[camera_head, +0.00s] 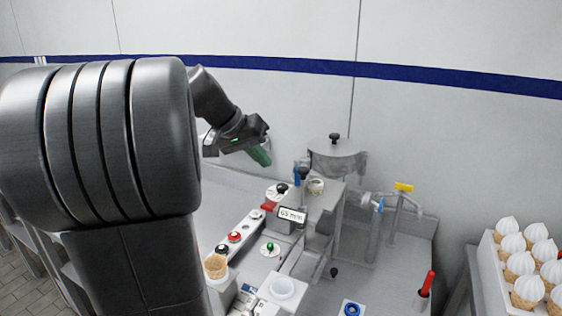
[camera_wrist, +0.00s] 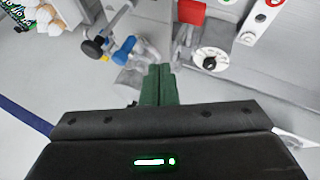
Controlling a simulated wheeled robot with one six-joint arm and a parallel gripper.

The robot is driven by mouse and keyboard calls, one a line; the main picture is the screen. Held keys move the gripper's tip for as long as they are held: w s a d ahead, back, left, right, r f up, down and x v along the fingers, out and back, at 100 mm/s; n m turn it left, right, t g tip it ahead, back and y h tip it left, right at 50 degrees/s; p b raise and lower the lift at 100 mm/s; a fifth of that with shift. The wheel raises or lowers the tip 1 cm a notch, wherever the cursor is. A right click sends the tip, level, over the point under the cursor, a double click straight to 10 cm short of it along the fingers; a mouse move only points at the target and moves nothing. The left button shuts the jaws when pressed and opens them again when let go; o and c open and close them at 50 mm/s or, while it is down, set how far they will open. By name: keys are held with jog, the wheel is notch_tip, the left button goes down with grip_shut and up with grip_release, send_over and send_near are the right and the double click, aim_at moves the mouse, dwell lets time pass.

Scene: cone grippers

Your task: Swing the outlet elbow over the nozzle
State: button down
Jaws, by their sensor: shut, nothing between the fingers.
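My gripper (camera_head: 262,155) hangs in the air behind and left of the filling machine's steel hopper (camera_head: 338,165), its green fingers angled down. In the wrist view the fingers of my gripper (camera_wrist: 158,72) are closed together with nothing between them. A blue-handled fitting (camera_wrist: 125,48) and a dark round knob (camera_wrist: 92,48) on metal piping lie just beyond the fingertips, apart from them. In the head view a blue part (camera_head: 300,176) stands by the hopper's left side. I cannot tell for sure which part is the outlet elbow or the nozzle.
A dial with a black knob (camera_wrist: 211,59) sits right of the fingers. Piping with a yellow handle (camera_head: 403,187) stands right of the hopper. Filled cones (camera_head: 520,262) stand far right.

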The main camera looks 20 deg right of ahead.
aim_at(294, 170)
jog(key=d, duration=0.1)
jog(key=s+d+f, duration=0.1)
jog(key=s+d+p, duration=0.1)
jog(key=d, duration=0.1)
jog(key=shift+d+f, duration=0.1)
jog(key=shift+f, duration=0.05)
jog(key=shift+s, duration=0.1)
jog(key=shift+s+d+b, duration=0.3)
jog(key=shift+s+d, duration=0.4)
jog(key=shift+s, duration=0.05)
jog(key=shift+w+a, duration=0.1)
jog(key=shift+w, duration=0.05)
